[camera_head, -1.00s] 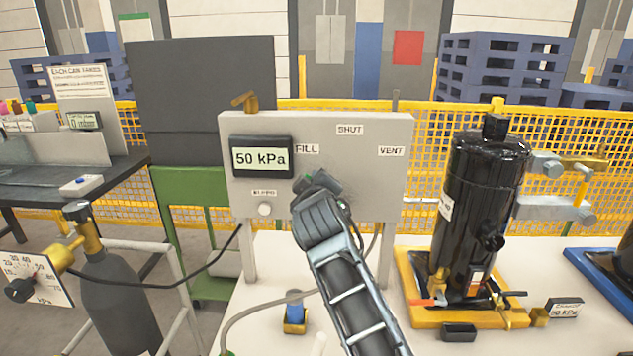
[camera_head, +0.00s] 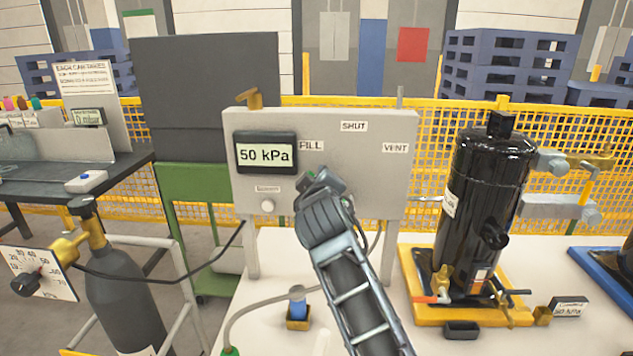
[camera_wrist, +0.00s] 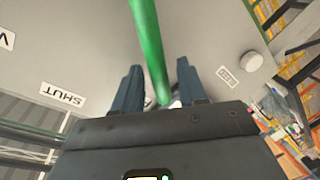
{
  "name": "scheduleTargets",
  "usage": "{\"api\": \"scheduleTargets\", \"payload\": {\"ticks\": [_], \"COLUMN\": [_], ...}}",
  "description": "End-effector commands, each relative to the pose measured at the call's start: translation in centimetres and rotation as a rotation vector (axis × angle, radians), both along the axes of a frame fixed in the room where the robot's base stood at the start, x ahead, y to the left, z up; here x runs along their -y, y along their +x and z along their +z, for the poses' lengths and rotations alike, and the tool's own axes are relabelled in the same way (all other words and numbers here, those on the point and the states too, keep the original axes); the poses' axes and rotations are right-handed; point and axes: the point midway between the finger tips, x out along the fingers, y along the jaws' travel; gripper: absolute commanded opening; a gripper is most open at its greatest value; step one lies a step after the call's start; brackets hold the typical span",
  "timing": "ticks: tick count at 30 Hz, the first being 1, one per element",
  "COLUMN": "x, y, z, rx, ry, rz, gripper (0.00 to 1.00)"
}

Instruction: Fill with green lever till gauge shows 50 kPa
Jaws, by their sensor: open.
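The grey panel (camera_head: 375,175) carries a digital gauge (camera_head: 265,153) that reads 50 kPa. Labels on it read FILL, SHUT and VENT. My gripper (camera_head: 318,180) is in front of the panel, just below the FILL label, and hides the lever in the head view. In the wrist view the green lever (camera_wrist: 150,45) runs down from the top edge to between my two fingers (camera_wrist: 160,88). The fingers are open, with a gap on each side of the lever. Whether they touch it at its lower end I cannot tell.
A round white knob (camera_head: 267,206) sits low on the panel. A black compressor (camera_head: 487,205) stands on a yellow base at right. A grey gas cylinder (camera_head: 125,295) with a dial (camera_head: 38,273) stands at left. A small blue-topped fitting (camera_head: 298,305) is on the white surface below the panel.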

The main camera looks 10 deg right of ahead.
Motion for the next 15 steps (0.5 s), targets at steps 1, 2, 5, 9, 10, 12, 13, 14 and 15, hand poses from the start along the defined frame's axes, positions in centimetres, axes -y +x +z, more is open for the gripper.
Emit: {"api": "scheduleTargets", "payload": {"ticks": [1, 2, 5, 9, 10, 12, 13, 14, 15], "x": [-0.2, -0.3, -0.6, -1.0, -1.1, -1.2, -1.2, -1.3, -1.3], "y": [-0.6, -1.0, -2.5, -4.6, -5.0, -5.8, -6.1, -6.3, -6.6], "z": [-0.1, 0.0, 0.1, 0.5, 0.6, 0.7, 0.8, 0.8, 0.9], "rx": [0.001, 0.000, 0.001, 0.000, 0.000, -0.001, 0.000, 0.000, 0.000], "ry": [0.000, -0.001, 0.000, 0.001, 0.000, 0.000, 0.000, 0.000, 0.000], "rz": [0.002, 0.002, 0.004, 0.003, 0.003, 0.002, 0.001, 0.001, 0.001], "gripper": [0.42, 0.42, 0.42, 0.42, 0.42, 0.42, 0.42, 0.42, 0.42]}}
